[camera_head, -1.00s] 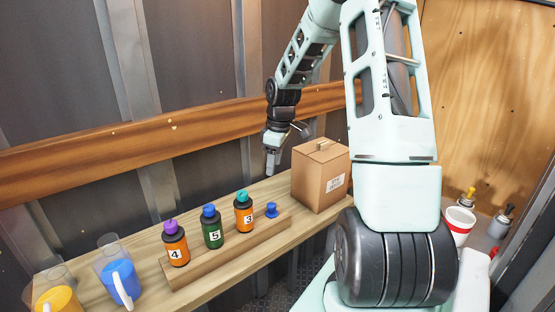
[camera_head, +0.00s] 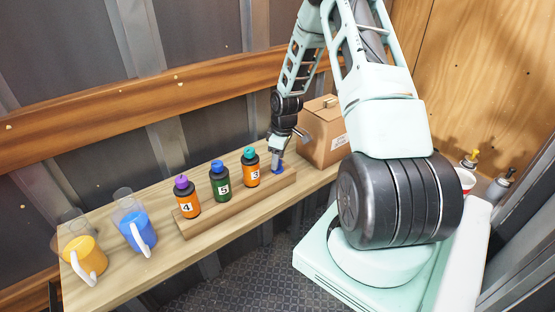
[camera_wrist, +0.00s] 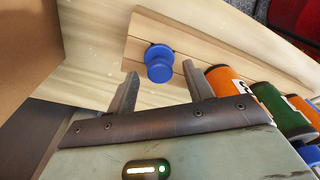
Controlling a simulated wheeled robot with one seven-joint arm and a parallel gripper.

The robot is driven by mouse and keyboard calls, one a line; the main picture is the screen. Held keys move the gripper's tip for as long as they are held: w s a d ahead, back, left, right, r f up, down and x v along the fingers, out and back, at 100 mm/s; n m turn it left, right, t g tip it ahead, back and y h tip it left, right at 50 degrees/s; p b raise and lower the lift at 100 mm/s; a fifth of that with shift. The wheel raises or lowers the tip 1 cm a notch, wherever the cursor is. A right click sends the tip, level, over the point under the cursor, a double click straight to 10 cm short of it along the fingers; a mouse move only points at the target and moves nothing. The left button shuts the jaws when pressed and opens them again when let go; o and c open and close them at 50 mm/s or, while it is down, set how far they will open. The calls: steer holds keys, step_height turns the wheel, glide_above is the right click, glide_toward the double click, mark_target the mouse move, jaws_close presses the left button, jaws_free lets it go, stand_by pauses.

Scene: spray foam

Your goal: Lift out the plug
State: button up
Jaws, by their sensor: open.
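The blue plug (camera_wrist: 159,66) sits in the wooden rack (camera_wrist: 215,55), at the end of the row of bottles. In the head view the plug (camera_head: 277,170) is partly hidden by my gripper (camera_head: 278,163), which is right above it or at it. In the wrist view my gripper (camera_wrist: 160,92) is open, its two fingers apart and pointing toward the plug. The plug lies just beyond the fingertips, roughly centred between them. Nothing is between the fingers.
Bottle 3 (camera_head: 251,170) stands beside the plug, with bottle 5 (camera_head: 220,182) and bottle 4 (camera_head: 187,198) further left. A cardboard box (camera_head: 322,140) is close on the right. Blue (camera_head: 137,228) and yellow (camera_head: 84,258) jugs stand at the table's left end.

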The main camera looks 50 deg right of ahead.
steer(key=shift+w+f, duration=0.15)
steer(key=shift+f, duration=1)
steer(key=c, duration=1)
steer(key=shift+r+p, duration=3.1)
steer(key=shift+r, duration=0.9)
